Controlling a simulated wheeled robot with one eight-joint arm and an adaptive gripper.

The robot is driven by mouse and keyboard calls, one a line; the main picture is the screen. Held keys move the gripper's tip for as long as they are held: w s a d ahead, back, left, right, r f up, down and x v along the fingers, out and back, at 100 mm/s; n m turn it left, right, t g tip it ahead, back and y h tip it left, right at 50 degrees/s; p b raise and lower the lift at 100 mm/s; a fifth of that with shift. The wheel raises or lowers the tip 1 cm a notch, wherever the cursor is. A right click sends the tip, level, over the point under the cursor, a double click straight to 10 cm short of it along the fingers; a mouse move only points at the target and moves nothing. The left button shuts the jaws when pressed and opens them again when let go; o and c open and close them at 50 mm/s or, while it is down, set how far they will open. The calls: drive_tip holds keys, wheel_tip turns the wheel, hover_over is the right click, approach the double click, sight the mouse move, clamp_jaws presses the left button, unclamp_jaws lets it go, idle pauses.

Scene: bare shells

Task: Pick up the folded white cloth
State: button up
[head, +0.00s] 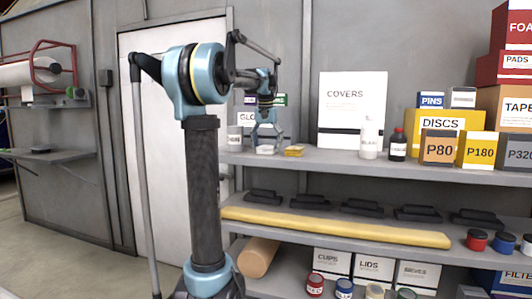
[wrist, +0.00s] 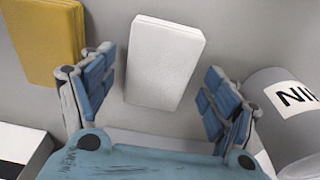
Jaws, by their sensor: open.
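The folded white cloth (wrist: 166,60) lies flat on the grey upper shelf, a small block-like rectangle tilted slightly in the wrist view. It also shows in the head view (head: 266,150), small and just below my gripper (head: 266,136). In the wrist view my gripper (wrist: 160,72) is open, with one blue padded finger to the left of the cloth and the other to its right. Nothing is held. The near end of the cloth reaches between the fingers; I cannot tell whether either finger touches it.
A folded yellow cloth (wrist: 45,38) lies close on the left in the wrist view and right of the white one in the head view (head: 294,150). A labelled grey can (wrist: 285,110) stands close to the right finger. A white COVERS box (head: 352,110) stands farther right.

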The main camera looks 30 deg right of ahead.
sight(267, 146)
drive_tip(key=shift+d+f, duration=0.1)
drive_tip(key=shift+f, duration=0.45)
drive_tip(key=c, duration=1.1)
wheel_tip(267, 146, up, 10)
